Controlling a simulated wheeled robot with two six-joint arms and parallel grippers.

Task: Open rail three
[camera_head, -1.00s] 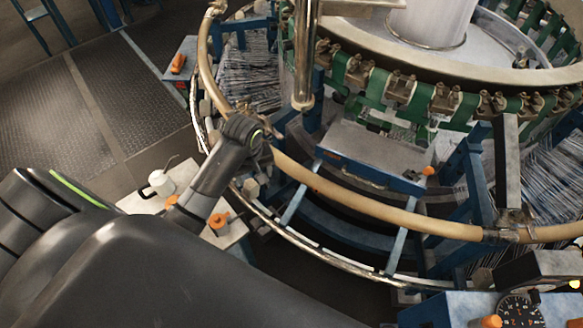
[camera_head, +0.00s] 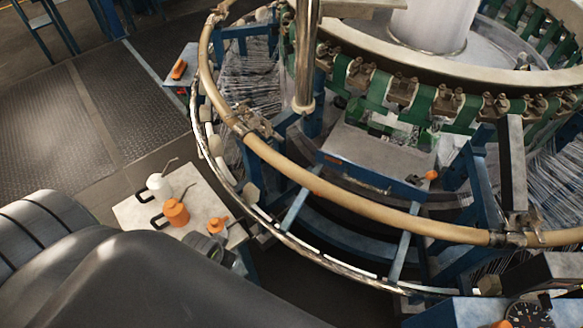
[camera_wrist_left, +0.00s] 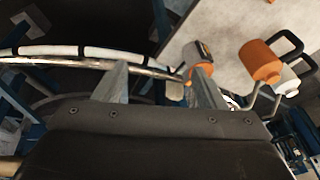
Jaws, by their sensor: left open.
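The loom carries a tan curved rail (camera_head: 340,194) with clamp-like joints, one at its left (camera_head: 250,122) and one at its right. I see no number marking rail three, and the tan rail shows no clear gap. A thin metal rail (camera_head: 300,245) curves below it. In the head view my left arm reaches in low at the left, ending beside the small table's right edge; its fingers are not clear there. In the left wrist view my left gripper (camera_wrist_left: 160,82) is open and empty, its fingers apart near the metal rail (camera_wrist_left: 95,57). My right gripper is not in view.
A small table (camera_head: 133,210) holds an orange can (camera_head: 176,212), a white can (camera_head: 158,186) and a small orange item (camera_head: 218,225). A blue control box with a dial (camera_head: 529,315) stands at lower right.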

